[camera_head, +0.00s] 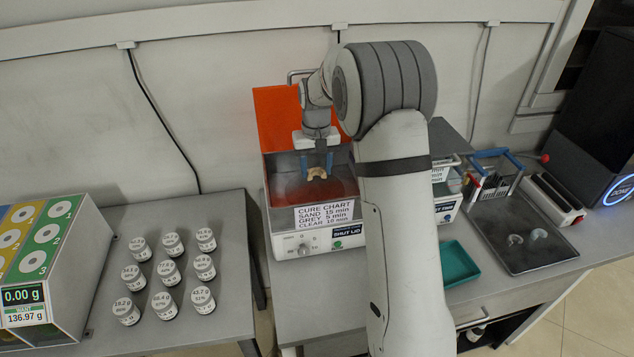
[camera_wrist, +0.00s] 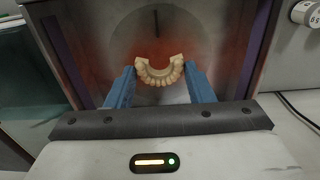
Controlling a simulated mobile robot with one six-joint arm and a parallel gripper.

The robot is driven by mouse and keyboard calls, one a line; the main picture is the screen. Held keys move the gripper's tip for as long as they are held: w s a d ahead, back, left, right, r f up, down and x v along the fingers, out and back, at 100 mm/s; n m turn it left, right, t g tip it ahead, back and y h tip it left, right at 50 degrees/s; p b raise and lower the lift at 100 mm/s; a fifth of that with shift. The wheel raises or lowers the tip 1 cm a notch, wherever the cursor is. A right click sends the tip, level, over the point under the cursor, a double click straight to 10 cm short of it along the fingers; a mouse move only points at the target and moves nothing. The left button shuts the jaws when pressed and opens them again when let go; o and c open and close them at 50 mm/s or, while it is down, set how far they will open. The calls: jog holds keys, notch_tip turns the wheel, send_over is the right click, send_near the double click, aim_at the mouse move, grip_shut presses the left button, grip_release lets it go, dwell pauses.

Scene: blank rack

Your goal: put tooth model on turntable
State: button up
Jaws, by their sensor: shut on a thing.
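The tooth model (camera_wrist: 160,72) is a cream-coloured dental arch. In the wrist view it sits between the two blue fingers of my gripper (camera_wrist: 159,84), which are shut on it. In the head view the tooth model (camera_head: 316,173) hangs below my gripper (camera_head: 316,168), inside the open curing box (camera_head: 345,236) with the orange lid. The turntable (camera_wrist: 190,22) shows in the wrist view as a grey disc on the box floor, beyond the model and lit reddish. I cannot tell whether the model touches it.
The box's raised orange lid (camera_head: 275,115) stands behind my gripper, and its walls surround it closely. A cure chart (camera_head: 325,213) is on the front. Several labelled jars (camera_head: 168,272) stand at left. A green tray (camera_head: 459,263) and a dark tray (camera_head: 545,258) lie at right.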

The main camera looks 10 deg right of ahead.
aim_at(317, 197)
notch_tip(317, 197, down, 4)
jog(key=shift+r, duration=0.15)
jog(key=shift+d+f+p, duration=0.1)
jog(key=shift+f+p, duration=0.5)
jog(key=shift+f, duration=1.3)
jog(key=shift+f, duration=0.15)
jog(key=o, duration=0.9)
jog(key=shift+o, duration=0.2)
